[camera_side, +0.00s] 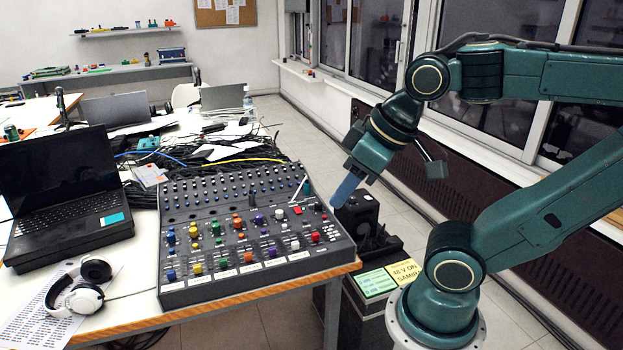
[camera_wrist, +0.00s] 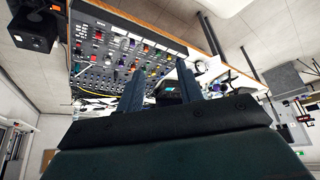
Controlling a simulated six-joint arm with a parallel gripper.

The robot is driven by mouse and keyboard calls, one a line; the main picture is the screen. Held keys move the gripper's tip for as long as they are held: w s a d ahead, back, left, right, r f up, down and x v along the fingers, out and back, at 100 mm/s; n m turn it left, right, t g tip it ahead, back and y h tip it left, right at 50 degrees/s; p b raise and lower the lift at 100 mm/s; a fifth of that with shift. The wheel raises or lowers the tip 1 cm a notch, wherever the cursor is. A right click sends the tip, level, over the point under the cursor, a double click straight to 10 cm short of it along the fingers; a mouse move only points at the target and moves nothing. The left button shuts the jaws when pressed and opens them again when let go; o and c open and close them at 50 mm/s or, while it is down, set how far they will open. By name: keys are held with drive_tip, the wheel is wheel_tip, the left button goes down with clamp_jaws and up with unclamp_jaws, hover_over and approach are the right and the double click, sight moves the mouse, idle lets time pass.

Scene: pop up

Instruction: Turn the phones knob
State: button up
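A grey mixing console (camera_side: 180,297) with several rows of coloured knobs lies on the table in the side view. It also shows upside down at the top of the wrist view (camera_wrist: 92,17). The labels are too small to read, so I cannot tell which knob is the phones knob. A red knob (camera_side: 316,237) and a white knob (camera_side: 294,244) stand near the console's right edge. My gripper (camera_side: 345,192) is in the air above and beside the console's right edge, touching no knob. In the wrist view its two blue fingers (camera_wrist: 160,78) are apart, with nothing held.
A black laptop (camera_side: 65,175) and white headphones (camera_side: 82,288) lie left of the console. Cables and papers (camera_side: 215,150) clutter the table behind it. A black box (camera_side: 357,211) stands right of the console, below my gripper. The air above the knobs is clear.

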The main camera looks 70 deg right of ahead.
drive_tip(key=w+d+f+m+g+h, duration=0.1)
drive_tip(key=w+d+f+m+g, duration=0.2)
drive_tip(key=w+d+m, duration=1.6)
drive_tip(key=d+f+m+g, duration=0.1)
drive_tip(key=d+f+m, duration=0.4)
drive_tip(key=d+f, duration=0.1)
drive_tip(key=w+d+f+m, duration=0.1)
drive_tip(key=d+f+m, duration=0.5)
drive_tip(key=d+f+m+g+y, duration=0.1)
drive_tip(key=d+f+m, duration=0.5)
drive_tip(key=d, duration=0.1)
drive_tip(key=shift+w+f+g, duration=0.2)
drive_tip(key=shift+w+g, duration=0.1)
